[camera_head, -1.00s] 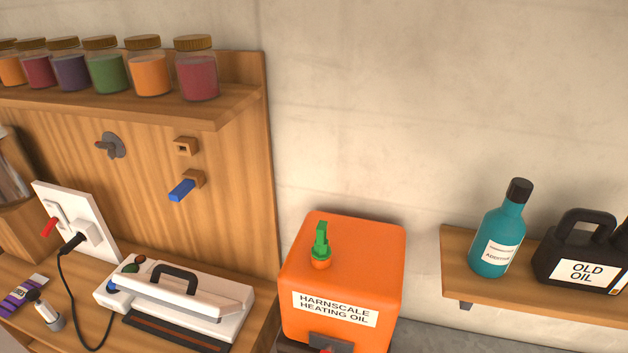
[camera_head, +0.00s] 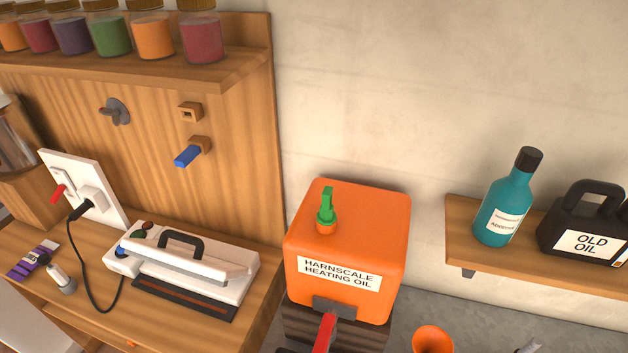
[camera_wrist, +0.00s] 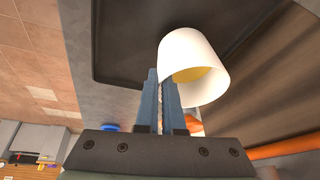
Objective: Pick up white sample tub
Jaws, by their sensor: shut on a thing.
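The white sample tub (camera_wrist: 188,50) shows in the wrist view, tilted, with its open mouth facing partly toward the camera. Something yellow shows inside it. My gripper (camera_wrist: 163,75) has its two blue-grey fingers close together, shut on the tub's wall at the left side of the rim. The fingertips are partly hidden by the tub's edge. Neither the tub nor my gripper shows in the head view.
An orange heating oil tank (camera_head: 346,240) with a red lever (camera_head: 325,334) stands mid-picture. A shelf at right holds a teal bottle (camera_head: 505,205) and black oil can (camera_head: 588,225). A white sealing device (camera_head: 185,265) lies on the left bench.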

